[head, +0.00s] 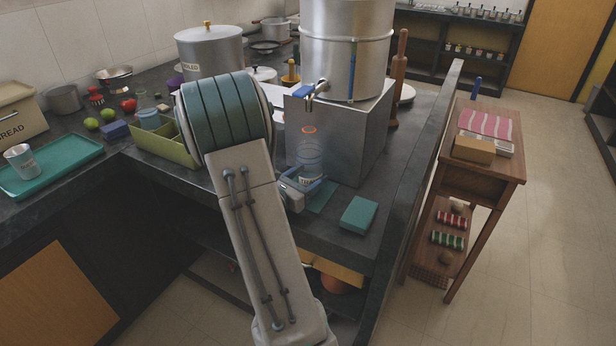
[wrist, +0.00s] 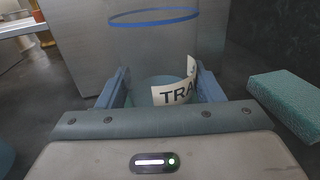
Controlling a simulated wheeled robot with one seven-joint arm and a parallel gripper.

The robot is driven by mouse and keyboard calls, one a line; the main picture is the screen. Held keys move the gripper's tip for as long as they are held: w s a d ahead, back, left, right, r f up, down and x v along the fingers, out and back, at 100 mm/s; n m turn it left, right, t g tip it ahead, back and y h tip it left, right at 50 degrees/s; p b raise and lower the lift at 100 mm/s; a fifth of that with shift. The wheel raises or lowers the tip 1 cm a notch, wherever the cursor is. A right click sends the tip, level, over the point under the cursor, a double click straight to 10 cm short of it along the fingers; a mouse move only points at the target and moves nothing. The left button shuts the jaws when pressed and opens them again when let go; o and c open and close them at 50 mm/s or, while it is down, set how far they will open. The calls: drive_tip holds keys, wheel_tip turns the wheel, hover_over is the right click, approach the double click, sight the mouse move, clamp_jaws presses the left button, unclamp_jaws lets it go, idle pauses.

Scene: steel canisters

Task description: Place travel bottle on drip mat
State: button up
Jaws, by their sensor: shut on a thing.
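The travel bottle (head: 310,158) is clear, with blue rings, an orange-red top and a label near its base. It stands upright in front of the steel block, under the big canister's tap. In the wrist view the bottle (wrist: 152,55) shows its "TRA" label between the fingers. My gripper (head: 303,184) is shut around its lower part, and its fingers (wrist: 160,90) show on both sides. The drip mat (head: 322,196) is a flat teal-green patch at the bottle's foot. My gripper and the bottle cover part of it. I cannot tell whether the bottle's base touches it.
The steel canister (head: 345,50) with its tap (head: 316,92) stands on a steel block (head: 350,135) just behind. A teal sponge-like block (head: 358,214) lies to the right, also in the wrist view (wrist: 290,100). A green bin (head: 165,152) is at the left.

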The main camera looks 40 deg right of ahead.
drive_tip(key=o, duration=0.7)
drive_tip(key=shift+f, duration=0.2)
drive_tip(key=o, duration=0.4)
drive_tip(key=shift+r, duration=0.2)
